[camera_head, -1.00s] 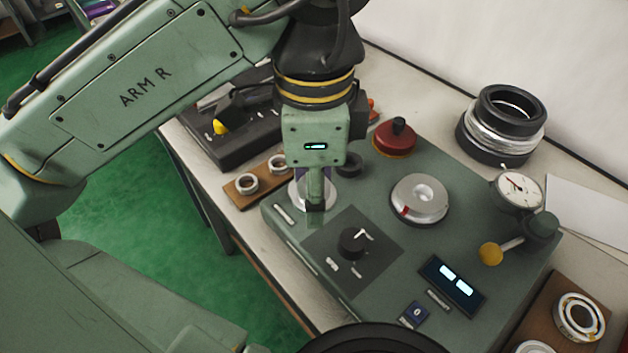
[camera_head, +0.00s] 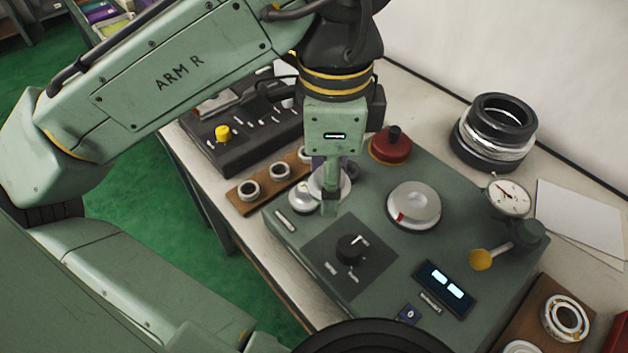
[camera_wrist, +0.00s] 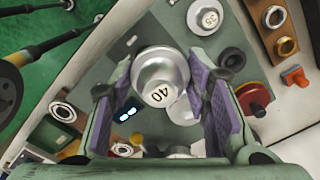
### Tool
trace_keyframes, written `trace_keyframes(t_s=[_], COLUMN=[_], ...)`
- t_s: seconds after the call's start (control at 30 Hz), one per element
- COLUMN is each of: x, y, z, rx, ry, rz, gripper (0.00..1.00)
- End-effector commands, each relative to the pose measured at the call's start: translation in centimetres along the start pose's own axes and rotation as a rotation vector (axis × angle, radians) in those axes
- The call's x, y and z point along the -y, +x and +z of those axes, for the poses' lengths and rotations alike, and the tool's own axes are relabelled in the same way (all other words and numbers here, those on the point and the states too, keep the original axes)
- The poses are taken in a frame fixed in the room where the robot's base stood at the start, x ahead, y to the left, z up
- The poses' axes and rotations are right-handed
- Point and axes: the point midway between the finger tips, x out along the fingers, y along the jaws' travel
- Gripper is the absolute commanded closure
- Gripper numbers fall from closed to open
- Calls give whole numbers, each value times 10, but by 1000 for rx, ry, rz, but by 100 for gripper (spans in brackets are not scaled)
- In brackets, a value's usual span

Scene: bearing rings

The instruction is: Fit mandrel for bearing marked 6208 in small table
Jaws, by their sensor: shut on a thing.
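My gripper (camera_head: 329,203) is shut on a silver stepped mandrel (camera_wrist: 160,80) marked 40, held between its purple pads. In the head view the held mandrel (camera_head: 342,184) is partly hidden by the fingers, above the left part of the green instrument. A second silver mandrel (camera_head: 303,200) stands beside it; in the wrist view it (camera_wrist: 206,16) bears a number, perhaps 35. The small round silver table (camera_head: 414,206) with a red mark lies right of my gripper. White-ringed bearings (camera_head: 566,318) lie at lower right; their markings are unreadable.
The green instrument (camera_head: 390,250) carries a black knob (camera_head: 350,247), a lit display (camera_head: 445,287) and a dial gauge (camera_head: 509,195) on the right. A red knob (camera_head: 390,148) stands behind. A wooden ring board (camera_head: 265,195) lies left. Stacked rings (camera_head: 494,132) stand at the back right.

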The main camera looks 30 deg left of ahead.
Motion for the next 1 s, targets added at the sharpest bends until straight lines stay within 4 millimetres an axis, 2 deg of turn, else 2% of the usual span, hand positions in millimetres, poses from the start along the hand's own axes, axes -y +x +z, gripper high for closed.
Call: trace_keyframes(t_s=[0.2, 0.4, 0.5, 0.67, 1.0], x=[35, 53, 57, 59, 60], y=[5, 14, 18, 23, 53], z=[-65, -121, -139, -151, -151], rx=[-5, 1, 3, 6, 7], ry=[156, 271, 306, 328, 328], rz=[6, 4, 1, -3, -3], gripper=[100, 100, 100, 100, 100])
